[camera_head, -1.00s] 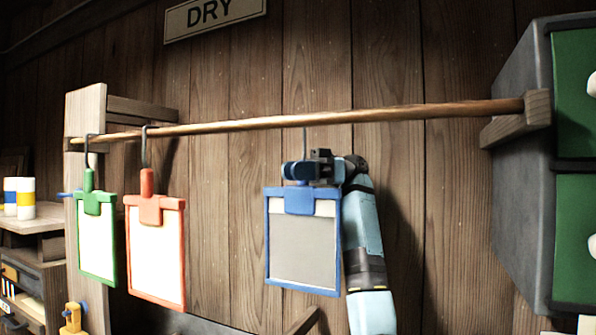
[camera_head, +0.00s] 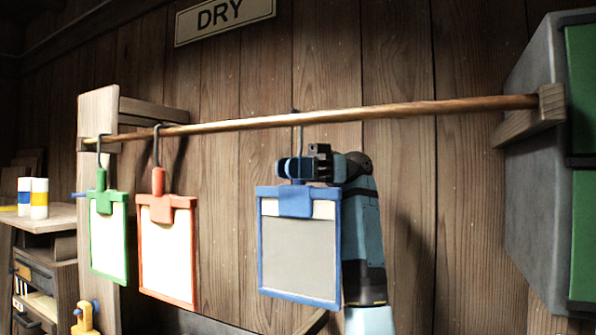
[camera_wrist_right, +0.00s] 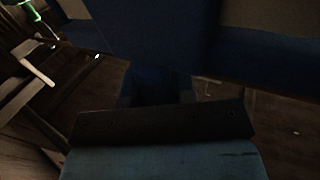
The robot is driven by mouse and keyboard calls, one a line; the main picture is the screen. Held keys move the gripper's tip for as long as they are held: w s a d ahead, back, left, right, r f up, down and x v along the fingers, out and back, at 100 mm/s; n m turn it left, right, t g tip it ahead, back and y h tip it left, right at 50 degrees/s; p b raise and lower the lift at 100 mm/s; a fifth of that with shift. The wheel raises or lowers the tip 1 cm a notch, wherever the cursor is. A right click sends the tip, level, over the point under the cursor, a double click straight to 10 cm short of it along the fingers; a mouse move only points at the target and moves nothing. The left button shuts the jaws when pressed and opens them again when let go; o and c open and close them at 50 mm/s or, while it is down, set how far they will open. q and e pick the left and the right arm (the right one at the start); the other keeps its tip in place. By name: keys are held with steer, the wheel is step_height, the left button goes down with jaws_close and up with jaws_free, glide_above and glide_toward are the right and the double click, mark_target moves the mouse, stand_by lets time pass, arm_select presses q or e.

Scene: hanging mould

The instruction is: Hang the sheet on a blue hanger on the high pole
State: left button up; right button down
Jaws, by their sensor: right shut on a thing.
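The sheet (camera_head: 300,250) is grey with a white strip along its top, inside a blue frame. It hangs upright from the blue hanger (camera_head: 297,203). My right gripper (camera_head: 292,169) is shut on the blue hanger just above its clamp. The hanger's dark hook stem rises from the gripper to the high pole (camera_head: 400,110), and a small dark bit shows just above the pole. I cannot tell whether the hook rests on the pole. The right wrist view is dark, with the blue frame (camera_wrist_right: 150,40) filling much of it. My left gripper is not in view.
A green hanger (camera_head: 101,180) and a red hanger (camera_head: 158,182) with white sheets hang from the pole's left part. The pole's right part is clear up to its wooden bracket (camera_head: 530,125) on a grey cabinet (camera_head: 525,200). A DRY sign (camera_head: 222,17) is above.

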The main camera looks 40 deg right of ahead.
steer(key=s+a+f+b, duration=0.1)
steer(key=s+a, duration=0.2)
steer(key=a, duration=0.5)
steer(key=shift+s+a+f+b, duration=0.2)
steer(key=shift+s+f+b, duration=0.05)
steer(key=shift+f+b, duration=0.05)
stand_by(0.5)
steer(key=c, duration=1.3)
jaws_free()
steer(key=o, duration=0.4)
steer(key=shift+o, duration=0.2)
steer(key=shift+d, duration=0.1)
